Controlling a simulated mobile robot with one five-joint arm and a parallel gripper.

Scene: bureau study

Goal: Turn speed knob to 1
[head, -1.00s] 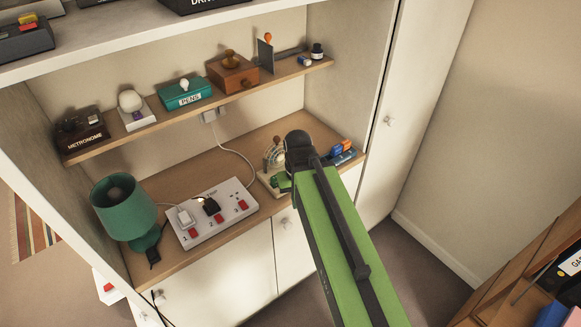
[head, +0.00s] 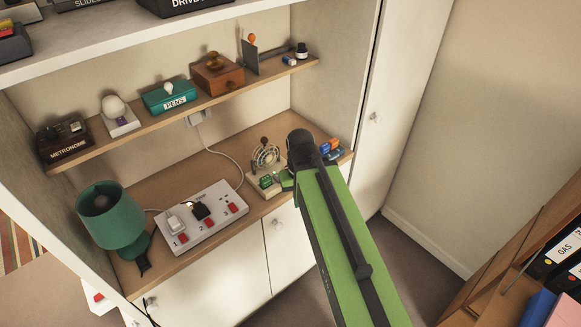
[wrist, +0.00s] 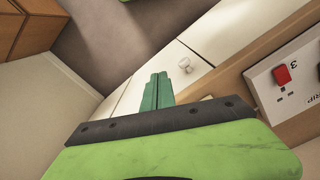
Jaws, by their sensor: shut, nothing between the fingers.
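A small wire-caged desk fan (head: 265,157) on a cream base (head: 258,190) stands on the wooden desk surface, left of my arm's end. The base carries small green parts; I cannot make out a speed knob or its marks. My gripper (head: 285,182) is at the right end of the base, partly hidden by my arm. Whether it touches the base I cannot tell. In the wrist view my gripper's green fingers (wrist: 157,92) are together and empty, pointing towards white cupboard doors. The fan does not show there.
A white power strip (head: 205,222) with red switches lies left of the fan, beside a green lamp (head: 115,215). Blue and orange items (head: 330,148) lie right of my arm. A shelf above holds a metronome (head: 62,142), pens box (head: 170,96) and wooden box (head: 217,75).

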